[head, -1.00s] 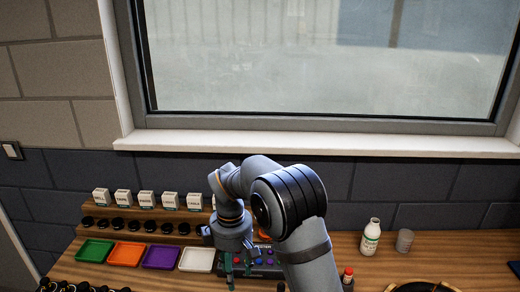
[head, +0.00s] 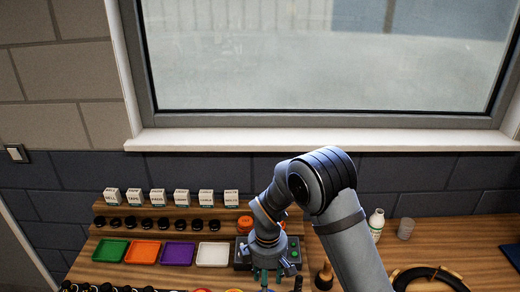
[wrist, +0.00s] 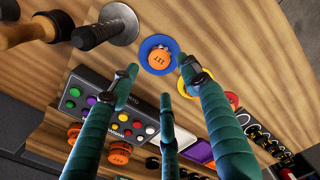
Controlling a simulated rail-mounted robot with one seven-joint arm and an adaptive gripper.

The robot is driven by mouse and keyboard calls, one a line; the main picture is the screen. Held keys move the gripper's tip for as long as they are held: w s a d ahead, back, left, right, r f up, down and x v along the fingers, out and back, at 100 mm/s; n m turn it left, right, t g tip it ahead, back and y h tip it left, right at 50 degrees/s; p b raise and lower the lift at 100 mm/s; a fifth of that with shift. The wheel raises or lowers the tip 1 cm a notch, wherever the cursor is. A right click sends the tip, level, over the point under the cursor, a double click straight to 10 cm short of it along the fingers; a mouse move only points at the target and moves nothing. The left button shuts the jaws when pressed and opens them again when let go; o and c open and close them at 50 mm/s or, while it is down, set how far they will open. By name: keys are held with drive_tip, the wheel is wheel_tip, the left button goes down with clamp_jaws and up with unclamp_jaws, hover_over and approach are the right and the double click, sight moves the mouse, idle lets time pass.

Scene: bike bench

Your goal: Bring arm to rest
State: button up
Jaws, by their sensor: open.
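My arm reaches over the wooden bench in the head view, with its wrist pointing down. My gripper (head: 266,275) hangs in front of the dark button box (head: 241,251), near the bottom of the picture. In the wrist view its teal fingers (wrist: 160,82) are spread apart with nothing between them. Beyond the fingertips is an orange piece (wrist: 159,59) on a round blue dish (wrist: 172,43). The button box, with several coloured buttons, also shows in the wrist view (wrist: 109,112), partly behind the fingers.
Green (head: 111,250), orange (head: 143,251), purple (head: 178,252) and white (head: 213,253) trays stand left of my gripper. Small boxes line the shelf behind. A white bottle (head: 376,222) and grey can (head: 405,228) stand right. Handled tools (wrist: 95,30) lie close by.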

wheel_tip(320, 180, down, 2)
drive_tip(key=shift+f, duration=0.2)
drive_tip(key=shift+f+p, duration=0.35)
drive_tip(key=shift+f, duration=0.2)
drive_tip(key=shift+a+f, duration=0.1)
drive_tip(key=shift+f, duration=0.1)
drive_tip(key=shift+r, duration=0.1)
